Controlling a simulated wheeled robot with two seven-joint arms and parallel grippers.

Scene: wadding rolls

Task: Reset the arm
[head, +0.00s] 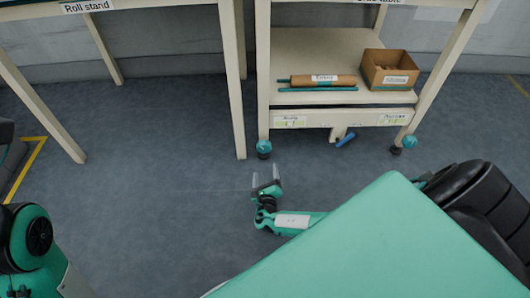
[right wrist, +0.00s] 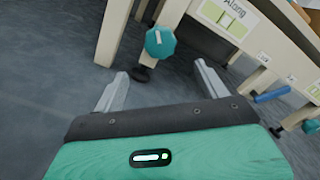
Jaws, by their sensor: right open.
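My right gripper (head: 267,181) is low over the grey floor, in front of the side table's near left leg in the head view. Its two fingers are apart with nothing between them. In the right wrist view the open fingers (right wrist: 165,88) point toward a teal caster knob (right wrist: 160,42) at the foot of that leg, and appear clear of it. My right arm's green link covers much of the lower right of the head view. My left gripper is not in view; only part of my left arm shows at the lower left.
The side table (head: 340,118) holds a brown roll (head: 322,81) and a cardboard box (head: 389,69) on its lower shelf. A blue-handled thing (head: 345,139) is beneath it. The roll stand (head: 88,6) is at the upper left. Open floor (head: 160,190) lies between.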

